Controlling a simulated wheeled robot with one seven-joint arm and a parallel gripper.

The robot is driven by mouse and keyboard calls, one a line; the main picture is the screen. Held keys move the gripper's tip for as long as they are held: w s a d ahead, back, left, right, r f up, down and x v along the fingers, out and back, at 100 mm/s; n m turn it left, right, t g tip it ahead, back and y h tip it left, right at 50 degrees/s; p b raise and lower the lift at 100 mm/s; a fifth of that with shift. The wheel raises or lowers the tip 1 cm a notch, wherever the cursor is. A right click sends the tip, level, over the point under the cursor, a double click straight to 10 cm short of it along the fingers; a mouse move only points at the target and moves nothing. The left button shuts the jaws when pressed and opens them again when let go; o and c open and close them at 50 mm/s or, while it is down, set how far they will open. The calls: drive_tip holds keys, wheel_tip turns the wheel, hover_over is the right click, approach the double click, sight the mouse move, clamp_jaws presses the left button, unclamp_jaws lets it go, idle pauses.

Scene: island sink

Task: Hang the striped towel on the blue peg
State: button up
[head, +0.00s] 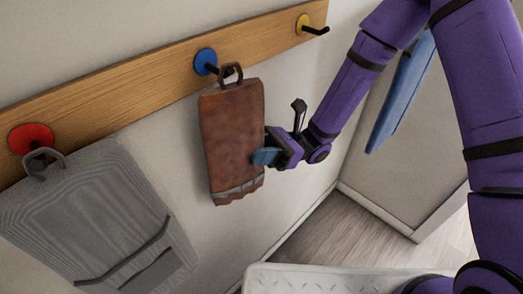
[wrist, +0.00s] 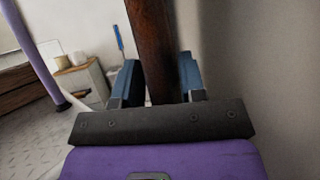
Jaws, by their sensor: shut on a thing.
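A brown towel (head: 232,135) with pale bands near its bottom edge hangs upright in front of the board. My gripper (head: 266,156) is shut on its right edge, low down. In the wrist view the towel (wrist: 154,50) shows edge-on between the two blue fingers of my gripper (wrist: 160,82). The towel's dark loop is at the tip of the blue peg (head: 205,61); I cannot tell whether it is around the peg or in front of it. A grey towel (head: 85,205) with fine stripes hangs by its loop at the red peg (head: 30,139).
A wooden board (head: 130,88) on the wall carries the pegs. The yellow peg (head: 304,25) at the right is bare. A blue panel-like thing (head: 402,90) is behind my arm. A pale textured surface (head: 330,279) is below. A cabinet (wrist: 85,80) stands left in the wrist view.

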drive_tip(key=shift+w+a+f, duration=0.1)
drive_tip(key=shift+w+a, duration=0.25)
drive_tip(key=shift+a, duration=0.05)
drive_tip(key=shift+w+a+f, duration=0.35)
drive_tip(key=shift+a+f, duration=0.05)
idle(0.4)
